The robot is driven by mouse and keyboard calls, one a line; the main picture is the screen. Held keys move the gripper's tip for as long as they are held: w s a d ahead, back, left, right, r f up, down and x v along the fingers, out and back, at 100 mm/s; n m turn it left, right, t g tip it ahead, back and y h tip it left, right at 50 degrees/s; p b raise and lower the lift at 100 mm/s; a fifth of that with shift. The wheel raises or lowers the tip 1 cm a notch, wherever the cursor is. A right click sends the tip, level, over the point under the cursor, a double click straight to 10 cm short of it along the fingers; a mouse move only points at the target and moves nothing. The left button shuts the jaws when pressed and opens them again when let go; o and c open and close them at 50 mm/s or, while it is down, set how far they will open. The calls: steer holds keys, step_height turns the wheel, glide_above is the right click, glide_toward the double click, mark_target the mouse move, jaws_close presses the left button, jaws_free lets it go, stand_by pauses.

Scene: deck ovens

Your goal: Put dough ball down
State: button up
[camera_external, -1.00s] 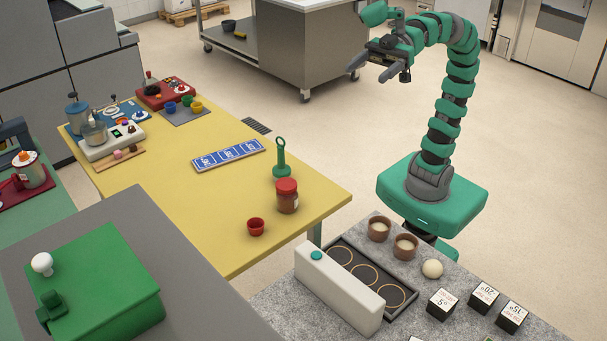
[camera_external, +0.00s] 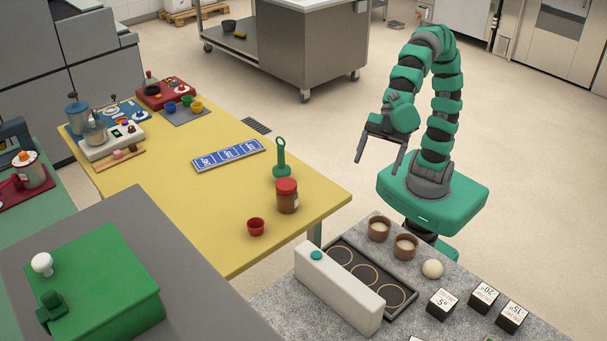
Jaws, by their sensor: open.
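The pale round dough ball (camera_external: 432,269) sits on the grey speckled counter (camera_external: 279,304), right of the two brown bowls. My gripper (camera_external: 378,166) is open and empty, with its fingers pointing down. It hangs in the air above and behind the counter, up and to the left of the dough ball and well apart from it.
Two brown bowls (camera_external: 378,229) (camera_external: 405,246) with pale contents stand beside the black tray (camera_external: 417,309) with ringed spots. A white box (camera_external: 338,290) with a teal button borders the tray. Several number cubes (camera_external: 441,303) stand at right. A red-lidded jar (camera_external: 287,197) stands on the yellow table (camera_external: 236,253).

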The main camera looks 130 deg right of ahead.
steer(key=s+a+f+n+g+y, duration=0.1)
steer(key=s+a+f+n+g, duration=0.35)
steer(key=a+f, duration=0.5)
steer(key=n+g+y, duration=0.1)
steer(key=n+g, duration=0.1)
glide_toward(433, 261)
steer(key=b+x, duration=0.2)
steer(key=x, duration=0.8)
steer(key=shift+a+f+b, duration=0.1)
steer(key=shift+f+b, duration=0.15)
steer(key=shift+b, duration=0.15)
steer(key=c, duration=1.1)
steer(key=shift+c, duration=0.4)
steer(key=shift+r, duration=0.2)
steer(key=shift+r+p, duration=0.7)
steer(key=shift+r, duration=0.65)
steer(key=s+d+r+b, duration=0.1)
steer(key=s+d, duration=0.3)
steer(key=s, duration=0.2)
steer(key=s+d+r+b, duration=0.1)
steer(key=s+d+b, duration=0.1)
steer(key=s+d, duration=0.2)
steer(key=shift+s+d, duration=0.3)
steer(key=shift+s, duration=1.4)
